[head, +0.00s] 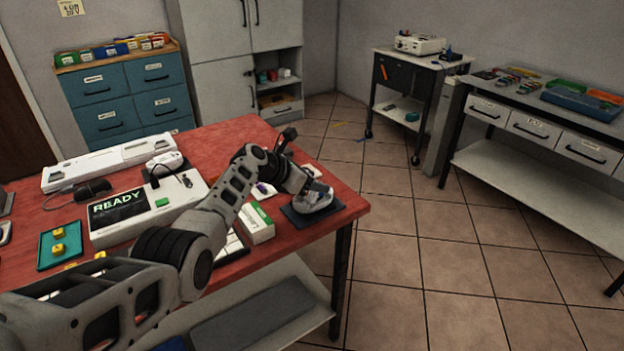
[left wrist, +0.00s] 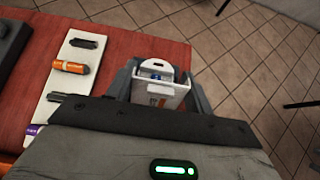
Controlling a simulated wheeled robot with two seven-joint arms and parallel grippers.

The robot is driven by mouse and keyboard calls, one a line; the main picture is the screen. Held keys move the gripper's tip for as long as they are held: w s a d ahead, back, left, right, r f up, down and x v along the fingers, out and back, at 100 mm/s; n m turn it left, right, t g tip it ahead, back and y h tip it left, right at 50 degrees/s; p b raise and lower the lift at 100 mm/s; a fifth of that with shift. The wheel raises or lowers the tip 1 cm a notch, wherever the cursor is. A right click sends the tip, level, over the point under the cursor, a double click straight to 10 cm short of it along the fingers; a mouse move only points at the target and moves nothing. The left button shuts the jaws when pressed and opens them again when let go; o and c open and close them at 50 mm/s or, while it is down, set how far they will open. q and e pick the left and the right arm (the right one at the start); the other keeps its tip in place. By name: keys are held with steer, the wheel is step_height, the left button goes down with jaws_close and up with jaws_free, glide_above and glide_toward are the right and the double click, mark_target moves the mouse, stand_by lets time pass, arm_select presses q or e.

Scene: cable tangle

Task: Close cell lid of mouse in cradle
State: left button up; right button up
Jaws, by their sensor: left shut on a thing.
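My left gripper (head: 308,190) is at the right end of the red table, over a dark cradle pad (head: 330,208). A pale mouse (head: 317,202) sits on this pad, partly covered by the gripper. In the left wrist view my left gripper (left wrist: 160,88) has its two dark fingers on either side of the white mouse (left wrist: 156,66) and is shut on it. A white panel with an orange mark shows between the fingers. I cannot tell whether this panel is the cell lid or how far it is closed. My right gripper is not in view.
A white tray (left wrist: 67,52) beside the gripper holds an orange cell (left wrist: 70,66) and dark pieces. A green-and-white box (head: 257,224) and a console reading READY (head: 150,212) stand further left. The table's right edge is close, with open floor beyond.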

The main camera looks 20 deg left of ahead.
arm_select(q)
steer(key=o, duration=1)
steer(key=shift+f, duration=0.15)
steer(key=shift+s+a+r+p, duration=0.15)
steer(key=shift+s+r+p, duration=0.05)
steer(key=shift+r+p, duration=0.2)
steer(key=p+v, duration=0.1)
steer(key=v, duration=0.1)
steer(key=shift+s+a+r+p, duration=0.1)
steer(key=shift+s+r+p, duration=0.1)
steer(key=shift+p, duration=0.1)
steer(key=p+v, duration=0.1)
steer(key=v, duration=1.1)
steer(key=shift+s+a+p, duration=0.25)
steer(key=shift+p, duration=0.1)
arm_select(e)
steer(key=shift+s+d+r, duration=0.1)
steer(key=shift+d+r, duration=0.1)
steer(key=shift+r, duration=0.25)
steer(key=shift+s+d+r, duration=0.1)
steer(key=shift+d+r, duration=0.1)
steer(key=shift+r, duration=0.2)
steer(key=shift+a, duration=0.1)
